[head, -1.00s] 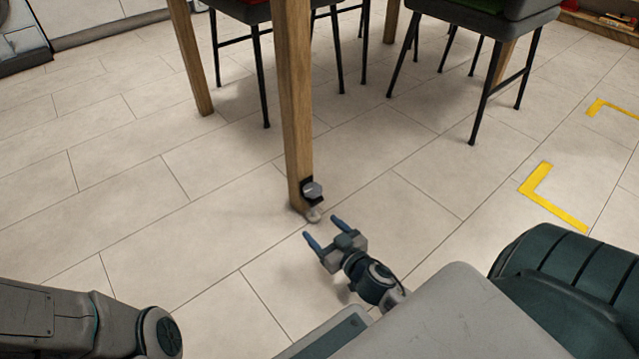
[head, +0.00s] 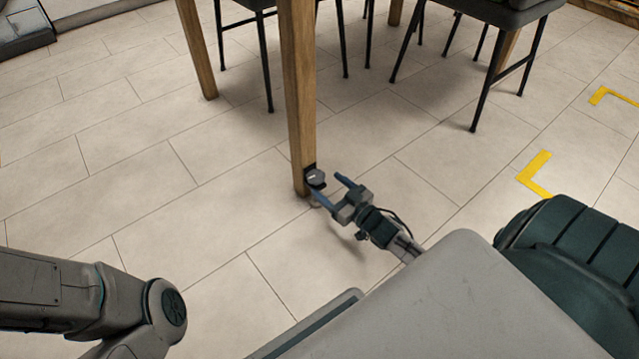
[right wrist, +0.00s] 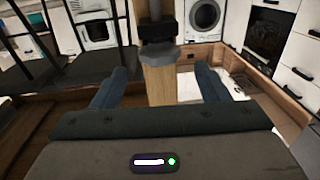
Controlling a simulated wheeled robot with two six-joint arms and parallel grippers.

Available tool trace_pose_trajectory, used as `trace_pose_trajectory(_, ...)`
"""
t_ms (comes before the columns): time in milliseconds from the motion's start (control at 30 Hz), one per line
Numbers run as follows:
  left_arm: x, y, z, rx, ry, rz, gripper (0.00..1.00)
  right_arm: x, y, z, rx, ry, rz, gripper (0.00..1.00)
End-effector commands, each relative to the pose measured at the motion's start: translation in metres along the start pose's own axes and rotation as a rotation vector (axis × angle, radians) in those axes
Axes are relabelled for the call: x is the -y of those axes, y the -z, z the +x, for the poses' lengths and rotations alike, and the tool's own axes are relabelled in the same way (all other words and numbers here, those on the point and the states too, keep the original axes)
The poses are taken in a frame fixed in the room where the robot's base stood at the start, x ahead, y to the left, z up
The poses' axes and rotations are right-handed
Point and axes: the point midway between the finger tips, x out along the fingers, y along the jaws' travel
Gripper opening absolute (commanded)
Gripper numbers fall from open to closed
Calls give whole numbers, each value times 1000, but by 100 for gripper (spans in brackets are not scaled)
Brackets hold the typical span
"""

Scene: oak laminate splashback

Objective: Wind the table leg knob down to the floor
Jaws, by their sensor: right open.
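The wooden table leg (head: 300,100) stands near the middle of the head view. The grey faceted knob (head: 316,177) sits on a black bracket low on the leg, just above the floor. A small foot (head: 316,203) below it is partly hidden by a finger. My right gripper (head: 333,190) is open beside the knob, with its blue fingers pointing towards the leg. In the right wrist view, the knob (right wrist: 162,55) lies beyond and between the two spread fingers, and nothing is gripped. My left gripper is outside the head view; only part of that arm shows.
Dark chairs (head: 500,12) with thin black legs stand behind the leg. Another table leg (head: 197,50) is at the back left. Yellow corner markings (head: 533,172) lie on the tiled floor at the right. The tiles (head: 110,185) left of the leg are clear.

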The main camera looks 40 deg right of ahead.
Motion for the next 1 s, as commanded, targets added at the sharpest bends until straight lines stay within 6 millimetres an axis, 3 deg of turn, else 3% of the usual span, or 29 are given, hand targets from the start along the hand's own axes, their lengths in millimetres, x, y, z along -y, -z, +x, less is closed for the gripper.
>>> trace_pose_trajectory(333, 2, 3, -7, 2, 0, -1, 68, 0, 0, 40, 1, -1, 0, 68)
trace_pose_trajectory(767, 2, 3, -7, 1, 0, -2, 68, 0, 0, 47, 3, -1, 1, 68)
trace_pose_trajectory(1000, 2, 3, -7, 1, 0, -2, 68, 0, 0, 47, 3, -1, 1, 25)
